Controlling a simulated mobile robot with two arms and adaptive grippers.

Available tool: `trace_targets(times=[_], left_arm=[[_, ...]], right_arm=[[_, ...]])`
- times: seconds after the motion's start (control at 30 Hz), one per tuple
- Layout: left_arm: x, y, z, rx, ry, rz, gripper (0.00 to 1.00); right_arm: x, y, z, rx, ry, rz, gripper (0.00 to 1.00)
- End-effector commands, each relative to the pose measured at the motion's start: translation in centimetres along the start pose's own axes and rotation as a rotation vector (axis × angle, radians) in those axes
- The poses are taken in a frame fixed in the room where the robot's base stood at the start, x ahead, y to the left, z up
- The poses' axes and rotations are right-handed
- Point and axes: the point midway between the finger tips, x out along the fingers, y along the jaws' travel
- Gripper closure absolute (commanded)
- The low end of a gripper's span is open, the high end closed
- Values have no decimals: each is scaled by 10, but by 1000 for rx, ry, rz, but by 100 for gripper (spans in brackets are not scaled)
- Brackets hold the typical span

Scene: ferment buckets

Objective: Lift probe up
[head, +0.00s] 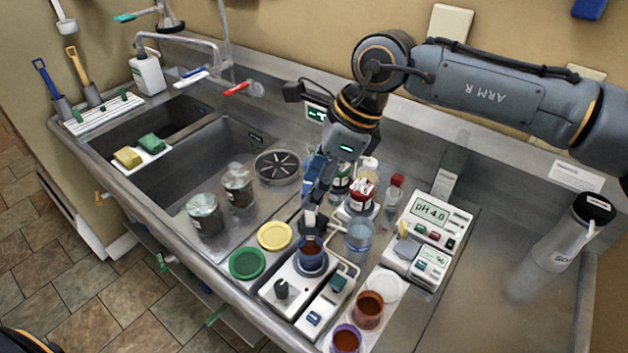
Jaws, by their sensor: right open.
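The probe (310,220) stands upright with its light upper part at my right gripper's fingertips and its dark lower part at the mouth of a small cup of brown liquid (312,255). The cup stands on a white stirrer unit (283,292) with a dark knob. My right gripper (313,200) comes down from above with blue-grey fingers and is open at the probe's top. I cannot tell whether the fingers touch the probe. The probe's tip is hidden in the cup. A pH meter (430,210) reading 4.0 stands to the right.
A clear beaker (358,236) and a red-lidded jar (360,194) stand close right of the probe. Yellow (274,236) and green (247,263) discs lie left. Cups of brown liquid (368,308) stand in front right. A tall bottle (575,235) stands far right.

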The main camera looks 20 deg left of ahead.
Motion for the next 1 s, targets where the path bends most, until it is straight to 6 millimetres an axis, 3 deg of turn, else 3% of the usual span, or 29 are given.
trace_targets(times=[0.23, 0.7, 1.0], left_arm=[[0, 0, 1, -1, -1, -1, 60], [0, 0, 0, -1, 1, 0, 60], [0, 0, -1, -1, 1, 0, 60]], right_arm=[[-14, 0, 0, 0, 0, 0, 51], [-105, 0, 0, 0, -1, -2, 51], [-121, 0, 0, 0, -1, -1, 51]])
